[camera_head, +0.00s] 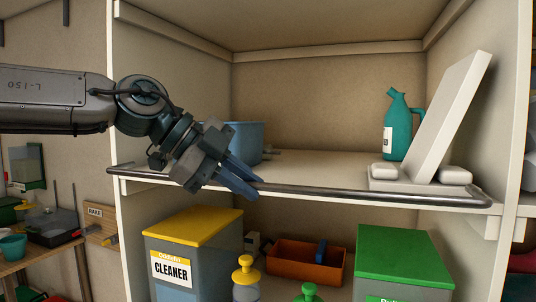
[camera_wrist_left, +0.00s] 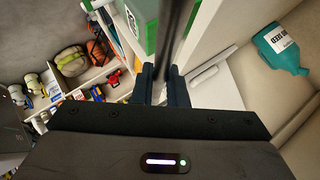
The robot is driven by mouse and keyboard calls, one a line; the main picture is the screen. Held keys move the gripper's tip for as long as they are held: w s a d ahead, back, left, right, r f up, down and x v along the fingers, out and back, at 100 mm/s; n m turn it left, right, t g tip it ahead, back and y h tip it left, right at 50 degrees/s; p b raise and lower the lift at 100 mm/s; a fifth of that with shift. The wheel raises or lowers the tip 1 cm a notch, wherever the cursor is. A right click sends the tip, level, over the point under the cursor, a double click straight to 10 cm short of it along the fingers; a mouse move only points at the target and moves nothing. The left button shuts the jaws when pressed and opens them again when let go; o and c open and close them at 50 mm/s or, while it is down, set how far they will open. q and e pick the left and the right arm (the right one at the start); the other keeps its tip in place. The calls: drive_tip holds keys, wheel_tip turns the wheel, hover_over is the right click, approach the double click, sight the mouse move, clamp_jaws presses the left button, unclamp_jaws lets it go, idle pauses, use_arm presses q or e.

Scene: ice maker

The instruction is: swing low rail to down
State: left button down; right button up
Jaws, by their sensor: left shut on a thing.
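The low rail (camera_head: 370,193) is a thin dark metal bar along the front edge of the middle shelf (camera_head: 330,167). Its ends bend back toward the shelf's sides. My left gripper (camera_head: 250,186) comes in from the left and is shut on the rail, left of its middle. In the left wrist view the rail (camera_wrist_left: 178,35) runs up between the two fingers of my left gripper (camera_wrist_left: 162,78). The fingers hide a short piece of the rail. My right gripper is not in view.
On the shelf stand a blue container (camera_head: 246,140), a teal bottle (camera_head: 397,130) and a tilted white panel (camera_head: 452,115) on a white base. Below are a yellow-lidded cleaner bin (camera_head: 193,228), a green-lidded bin (camera_head: 405,258) and an orange tray (camera_head: 290,262). A workbench is at left.

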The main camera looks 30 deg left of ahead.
use_arm(q)
drive_tip(key=shift+f, duration=0.5)
drive_tip(key=c, duration=1.4)
unclamp_jaws()
drive_tip(key=shift+r, duration=0.1)
drive_tip(key=shift+c, duration=0.2)
drive_tip(key=b+v, duration=0.2)
drive_tip(key=v, duration=0.5)
